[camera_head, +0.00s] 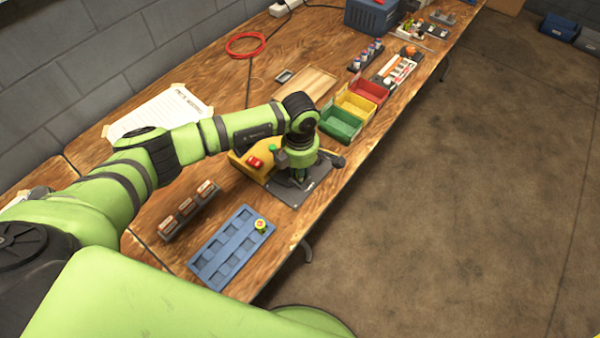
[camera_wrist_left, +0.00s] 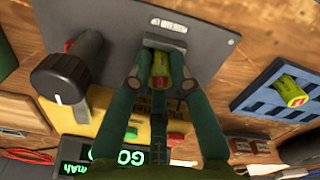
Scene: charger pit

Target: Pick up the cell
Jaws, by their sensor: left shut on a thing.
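My left gripper (camera_head: 298,174) is over the dark plate of the yellow tester (camera_head: 243,150). In the left wrist view the gripper (camera_wrist_left: 160,72) is shut on a yellow-green cell (camera_wrist_left: 160,64), near a grey bracket on the plate (camera_wrist_left: 200,38). Whether the cell touches the plate is hidden by the fingers. A second yellow-green cell (camera_head: 261,226) is in the blue tray (camera_head: 218,265); it also shows in the left wrist view (camera_wrist_left: 290,91). The tester has a black knob (camera_wrist_left: 62,77) and a lit green display (camera_wrist_left: 122,155). My right gripper is not in view.
A small rack with several cells (camera_head: 187,211) stands left of the blue tray. Green (camera_head: 340,125), yellow (camera_head: 356,106) and red (camera_head: 370,90) bins stand beyond the tester. A wooden tray (camera_head: 305,84) lies behind it. The table's right edge is close to the plate.

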